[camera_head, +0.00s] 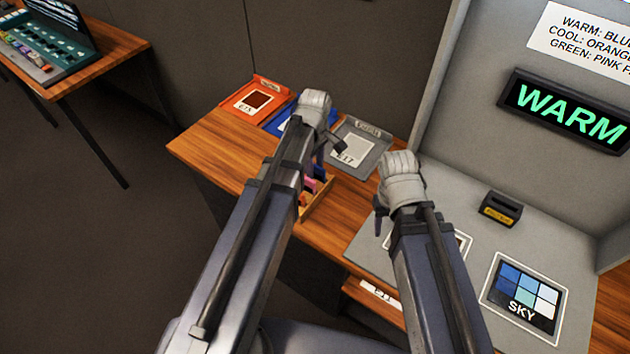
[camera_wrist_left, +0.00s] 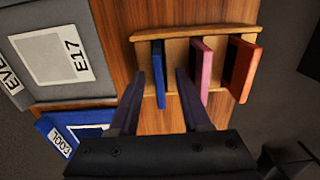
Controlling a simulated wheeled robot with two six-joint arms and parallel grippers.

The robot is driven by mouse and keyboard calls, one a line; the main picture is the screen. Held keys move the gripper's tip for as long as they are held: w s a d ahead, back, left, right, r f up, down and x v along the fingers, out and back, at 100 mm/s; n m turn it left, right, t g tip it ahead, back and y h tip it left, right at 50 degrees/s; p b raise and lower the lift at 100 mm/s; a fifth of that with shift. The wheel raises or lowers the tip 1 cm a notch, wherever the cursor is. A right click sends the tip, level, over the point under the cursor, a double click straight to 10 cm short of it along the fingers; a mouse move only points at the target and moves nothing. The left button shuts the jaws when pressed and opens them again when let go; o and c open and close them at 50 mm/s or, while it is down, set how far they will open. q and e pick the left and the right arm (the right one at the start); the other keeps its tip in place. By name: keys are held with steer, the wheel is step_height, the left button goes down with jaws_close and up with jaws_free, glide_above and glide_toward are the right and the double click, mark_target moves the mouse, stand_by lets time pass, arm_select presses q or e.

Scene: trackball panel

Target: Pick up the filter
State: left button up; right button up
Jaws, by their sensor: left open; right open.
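A wooden rack (camera_wrist_left: 220,31) holds three upright filters in the left wrist view: a blue filter (camera_wrist_left: 158,70), a pink filter (camera_wrist_left: 202,68) and an orange filter (camera_wrist_left: 243,68). My left gripper (camera_wrist_left: 159,80) is open, with the blue filter showing between its fingertips. I cannot tell whether the fingers touch it. In the head view the rack (camera_head: 318,208) is partly hidden behind my left arm, and my left gripper (camera_head: 326,148) is above it. My right gripper (camera_head: 379,212) is open and empty over the grey panel, right of the rack.
A red tray (camera_head: 262,98), a blue tray (camera_head: 272,125) and a grey tray (camera_head: 376,142) line the table's back. A lit sign (camera_head: 568,112) reads WARM. A black block (camera_head: 501,208) and a SKY card (camera_head: 522,292) are on the grey panel at right.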

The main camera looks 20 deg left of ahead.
arm_select(q)
steer(key=shift+f, duration=0.5)
steer(key=shift+r, duration=0.1)
jaws_close()
